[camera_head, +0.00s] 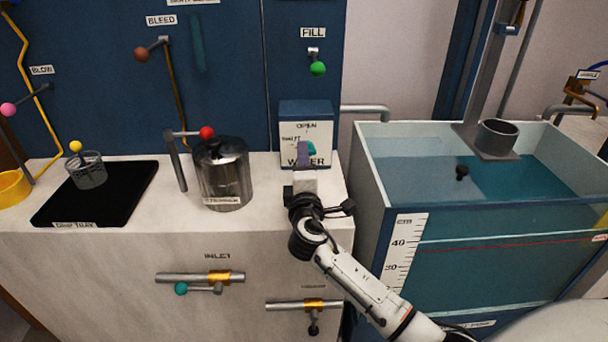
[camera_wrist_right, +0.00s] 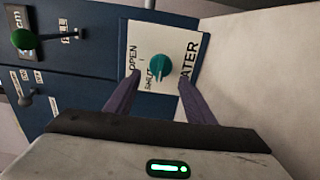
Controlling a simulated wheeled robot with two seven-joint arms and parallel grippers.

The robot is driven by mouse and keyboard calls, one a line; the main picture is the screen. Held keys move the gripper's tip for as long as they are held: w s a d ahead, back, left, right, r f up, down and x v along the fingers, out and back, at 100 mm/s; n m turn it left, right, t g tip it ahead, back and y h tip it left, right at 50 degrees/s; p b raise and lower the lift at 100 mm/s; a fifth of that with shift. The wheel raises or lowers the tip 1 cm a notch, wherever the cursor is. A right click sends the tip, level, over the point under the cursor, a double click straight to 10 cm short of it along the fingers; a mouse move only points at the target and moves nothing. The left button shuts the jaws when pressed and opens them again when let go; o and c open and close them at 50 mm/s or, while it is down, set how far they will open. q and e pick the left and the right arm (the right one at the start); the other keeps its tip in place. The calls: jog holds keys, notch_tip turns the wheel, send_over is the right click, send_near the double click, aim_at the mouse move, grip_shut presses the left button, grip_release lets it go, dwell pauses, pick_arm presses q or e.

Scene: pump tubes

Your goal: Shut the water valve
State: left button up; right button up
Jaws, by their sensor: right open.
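The water valve is a teal knob (camera_head: 311,149) on a white panel (camera_head: 319,131) marked OPEN, SHUT and WATER, on a blue box at the back of the counter. In the right wrist view the teal knob (camera_wrist_right: 160,66) lies ahead, between the tips of two purple fingers. My right gripper (camera_head: 303,150) is open in front of the panel; its fingertips (camera_wrist_right: 159,75) stand apart on either side of the knob, with no clear contact. Which mark the knob points to I cannot tell. My left gripper is not in view.
A green-knobbed FILL lever (camera_head: 318,69) is on the wall above. A steel pot (camera_head: 222,172) with a red-knobbed lever (camera_head: 207,133) stands left of my arm. A glass water tank (camera_head: 480,240) stands to the right. A black drip tray (camera_head: 95,195) lies farther left.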

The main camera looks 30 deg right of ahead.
jog(key=v, duration=0.6)
jog(key=shift+s+a+f, duration=0.1)
jog(key=shift+s, duration=0.2)
jog(key=shift+v, duration=0.75)
